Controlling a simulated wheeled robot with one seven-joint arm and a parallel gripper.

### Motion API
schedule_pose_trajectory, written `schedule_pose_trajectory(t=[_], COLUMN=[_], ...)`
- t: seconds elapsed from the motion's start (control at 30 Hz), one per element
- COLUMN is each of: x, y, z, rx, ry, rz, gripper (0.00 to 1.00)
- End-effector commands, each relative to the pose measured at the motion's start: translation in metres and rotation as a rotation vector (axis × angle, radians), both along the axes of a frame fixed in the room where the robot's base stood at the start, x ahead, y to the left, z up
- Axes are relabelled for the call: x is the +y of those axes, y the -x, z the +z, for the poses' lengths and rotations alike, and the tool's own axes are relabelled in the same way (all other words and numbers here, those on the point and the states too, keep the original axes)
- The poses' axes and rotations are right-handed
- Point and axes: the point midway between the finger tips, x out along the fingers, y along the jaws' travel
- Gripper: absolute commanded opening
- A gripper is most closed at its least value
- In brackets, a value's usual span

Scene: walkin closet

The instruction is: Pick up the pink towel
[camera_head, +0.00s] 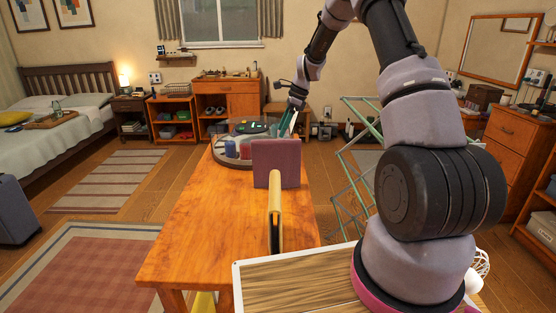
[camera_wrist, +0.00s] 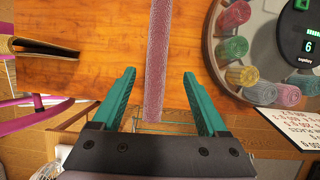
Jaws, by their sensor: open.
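The pink towel (camera_head: 276,163) stands upright as a mauve-pink panel on the wooden table in the head view. In the wrist view the towel (camera_wrist: 157,45) is seen edge-on as a narrow pink strip. My gripper (camera_wrist: 159,75) has its two teal fingers spread, one on each side of the strip in the picture, with a gap on both sides. The frames do not clearly show whether the fingertips reach down past the towel's top edge. In the head view my gripper (camera_head: 291,120) is just behind the towel, partly hidden.
The wooden table (camera_head: 205,225) is bare at front left. A yellow folded item (camera_head: 274,215) stands nearer than the towel. A round grey tray (camera_wrist: 218,62) with several coloured cylinders and a display lies close right of my gripper. A green drying rack (camera_head: 345,185) stands right of the table.

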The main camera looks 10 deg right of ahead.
Motion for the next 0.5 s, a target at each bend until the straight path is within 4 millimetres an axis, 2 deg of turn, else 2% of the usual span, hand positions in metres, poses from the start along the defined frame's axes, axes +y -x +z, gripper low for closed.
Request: schedule_pose_trajectory(t=[0.3, 0.5], x=[0.017, 0.022], y=[-0.003, -0.003], z=[-0.044, -0.057], rx=[0.007, 0.006], ry=[-0.003, -0.003], rz=[-0.005, -0.004], gripper=[0.76, 0.76])
